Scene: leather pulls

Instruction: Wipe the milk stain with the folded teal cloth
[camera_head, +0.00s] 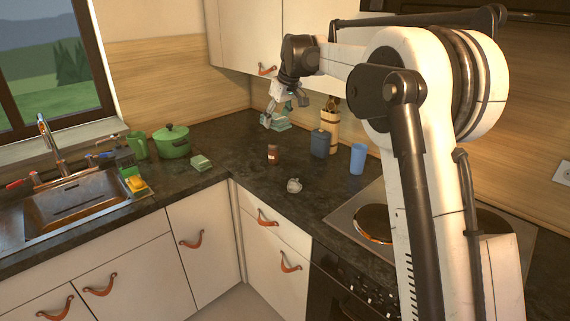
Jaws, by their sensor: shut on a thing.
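My gripper (278,113) is at the back corner of the counter, pointing down, shut on a folded teal cloth (281,123). The fingers partly cover the cloth, and I cannot tell whether it touches the counter. Another small folded-looking pale green item (201,163) lies on the counter right of the green pot. I cannot make out a milk stain on the dark counter from this view.
A brown jar (273,154), a small pale object (293,185), a dark blue canister (320,143), a wooden utensil holder (331,123) and a blue cup (358,158) stand near. The green pot (172,141) and sink (80,200) are left, the hob (345,221) right.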

